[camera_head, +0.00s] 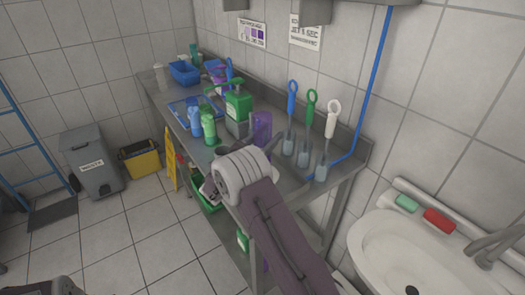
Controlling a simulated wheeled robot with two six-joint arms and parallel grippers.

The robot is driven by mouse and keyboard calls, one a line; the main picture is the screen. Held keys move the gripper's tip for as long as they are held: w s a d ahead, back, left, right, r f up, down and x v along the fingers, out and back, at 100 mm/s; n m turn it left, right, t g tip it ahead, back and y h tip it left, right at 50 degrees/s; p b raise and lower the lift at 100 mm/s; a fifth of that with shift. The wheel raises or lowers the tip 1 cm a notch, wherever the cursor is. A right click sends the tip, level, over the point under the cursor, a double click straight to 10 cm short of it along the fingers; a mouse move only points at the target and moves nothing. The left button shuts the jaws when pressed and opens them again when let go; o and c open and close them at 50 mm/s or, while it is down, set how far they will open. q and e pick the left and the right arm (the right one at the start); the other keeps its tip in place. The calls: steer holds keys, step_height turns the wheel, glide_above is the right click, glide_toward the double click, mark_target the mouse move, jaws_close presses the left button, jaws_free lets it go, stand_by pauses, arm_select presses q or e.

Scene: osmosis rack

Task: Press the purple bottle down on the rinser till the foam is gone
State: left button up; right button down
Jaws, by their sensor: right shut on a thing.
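A translucent purple bottle (262,127) stands up just behind my right gripper (241,168) on the steel bench; its lower part is hidden by my wrist. My right gripper is shut on it, but the fingers are mostly hidden behind the grey wrist. A dark round fitting (222,150) shows beside the wrist on the bench's front side; I cannot tell whether it is the rinser. Foam cannot be made out. My left gripper is not in view.
The steel bench (290,182) carries a large green-topped bottle (238,104), a green bottle (209,125), a blue bottle (194,122) and upright brushes (304,145) on the right. A white sink (385,245) is at right.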

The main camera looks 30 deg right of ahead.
mark_target(268, 127)
stand_by(0.3)
step_height(268, 127, up, 3)
steer(key=p, duration=0.2)
steer(key=shift+r+p, duration=0.1)
steer(key=shift+p, duration=0.2)
